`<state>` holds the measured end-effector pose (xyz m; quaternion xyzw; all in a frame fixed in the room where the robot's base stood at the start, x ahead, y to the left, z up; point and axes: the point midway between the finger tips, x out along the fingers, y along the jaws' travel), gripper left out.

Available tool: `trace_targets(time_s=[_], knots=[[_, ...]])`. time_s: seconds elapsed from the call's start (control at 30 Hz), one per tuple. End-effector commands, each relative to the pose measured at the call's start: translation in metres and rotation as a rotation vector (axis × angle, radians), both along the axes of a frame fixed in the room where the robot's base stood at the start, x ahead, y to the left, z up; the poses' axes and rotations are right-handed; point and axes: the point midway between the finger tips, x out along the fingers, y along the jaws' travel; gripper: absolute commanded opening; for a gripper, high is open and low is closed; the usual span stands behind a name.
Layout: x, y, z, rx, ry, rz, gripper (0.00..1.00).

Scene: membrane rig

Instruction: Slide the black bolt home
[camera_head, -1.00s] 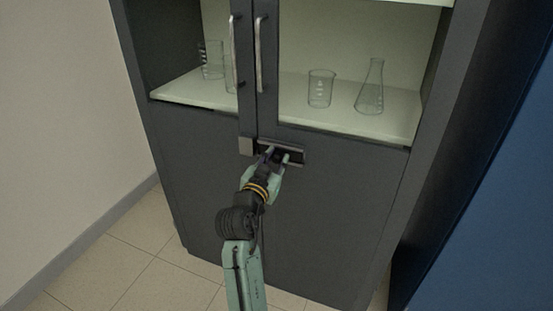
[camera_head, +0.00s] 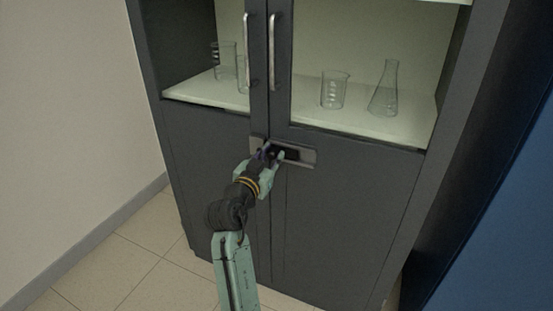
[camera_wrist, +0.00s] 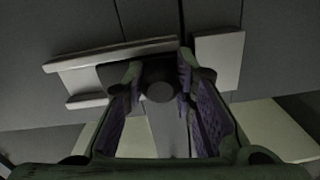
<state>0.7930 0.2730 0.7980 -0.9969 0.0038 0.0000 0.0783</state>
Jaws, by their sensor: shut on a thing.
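The black bolt (camera_wrist: 112,77) sits in a pale metal housing (camera_head: 308,155) on the right cabinet door. Its round dark knob (camera_wrist: 160,91) shows between my fingers in the wrist view. My gripper (camera_head: 269,151) is shut on the knob, one finger on each side; it also shows in the wrist view (camera_wrist: 160,80). A pale keeper block (camera_wrist: 219,60) is on the left door, across the door seam, and appears on the right in the wrist view. My fingers partly cover the bolt's leading end, so I cannot tell whether it is inside the keeper.
Two upright door handles (camera_head: 271,52) stand above the bolt, flanking the seam. Glassware, including a beaker (camera_head: 334,90) and a conical flask (camera_head: 384,90), stands on the shelf (camera_head: 415,125) behind the doors. A wall is left and a blue panel (camera_head: 500,200) right.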

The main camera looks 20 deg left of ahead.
Motion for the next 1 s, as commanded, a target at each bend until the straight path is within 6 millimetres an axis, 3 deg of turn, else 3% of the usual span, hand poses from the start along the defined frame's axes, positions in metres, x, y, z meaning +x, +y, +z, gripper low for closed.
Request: trace_targets(time_s=[0.07, 0.1, 0.4, 0.77, 1.0], knots=[[-0.001, 0.005, 0.001, 0.002, -0.003, 0.014, 0.00], [-0.001, 0.006, 0.001, 0.002, -0.003, 0.014, 0.26], [-0.001, 0.005, 0.001, 0.001, -0.002, 0.012, 0.46], [-0.005, 0.003, 0.001, 0.000, -0.001, 0.009, 0.46], [-0.045, 0.004, 0.000, 0.001, -0.002, 0.012, 0.46]])
